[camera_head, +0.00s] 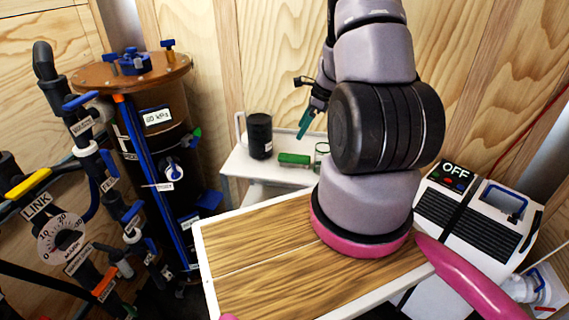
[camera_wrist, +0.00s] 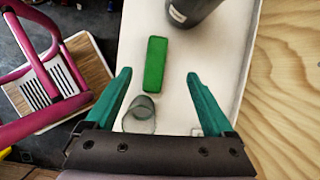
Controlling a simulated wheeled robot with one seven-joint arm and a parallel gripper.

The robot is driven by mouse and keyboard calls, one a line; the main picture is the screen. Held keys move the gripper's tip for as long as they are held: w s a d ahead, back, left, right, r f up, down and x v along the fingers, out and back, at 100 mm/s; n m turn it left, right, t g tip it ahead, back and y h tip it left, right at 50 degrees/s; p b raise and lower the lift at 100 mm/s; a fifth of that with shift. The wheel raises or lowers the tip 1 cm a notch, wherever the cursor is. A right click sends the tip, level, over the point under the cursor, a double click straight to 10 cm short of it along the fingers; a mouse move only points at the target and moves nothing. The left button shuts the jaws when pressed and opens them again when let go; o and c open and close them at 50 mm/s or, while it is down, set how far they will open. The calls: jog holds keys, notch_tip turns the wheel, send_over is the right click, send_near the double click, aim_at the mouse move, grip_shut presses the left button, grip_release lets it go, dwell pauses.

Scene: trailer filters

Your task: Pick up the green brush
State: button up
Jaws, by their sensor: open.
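The green brush (camera_head: 294,159) lies on a white shelf (camera_head: 240,165) against the wooden wall. In the wrist view the green brush (camera_wrist: 155,64) lies lengthwise between and ahead of my fingertips, and nothing touches it. Only its plain green upper side shows; bristles cannot be made out. My gripper (camera_wrist: 158,75) is open and empty, its two teal fingers spread to either side. In the head view my gripper (camera_head: 305,122) hangs above the shelf near the brush, partly hidden by my arm.
A small clear cup (camera_wrist: 139,114) stands close to the brush's near end, between my fingers. The wooden wall (camera_wrist: 288,70) borders the shelf.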

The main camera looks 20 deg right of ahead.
send_near(294, 156)
jog(key=shift+m, duration=0.4)
jog(key=x, duration=0.5)
jog(key=shift+w+a+r, duration=0.15)
jog(key=shift+w+a, duration=0.15)
jog(key=shift+a, duration=0.1)
jog(key=shift+s+d+x, duration=0.15)
jog(key=shift+x, duration=1.15)
jog(key=shift+s+d+x, duration=0.15)
jog(key=shift+x, duration=1.1)
jog(key=shift+f, duration=0.4)
grip_shut()
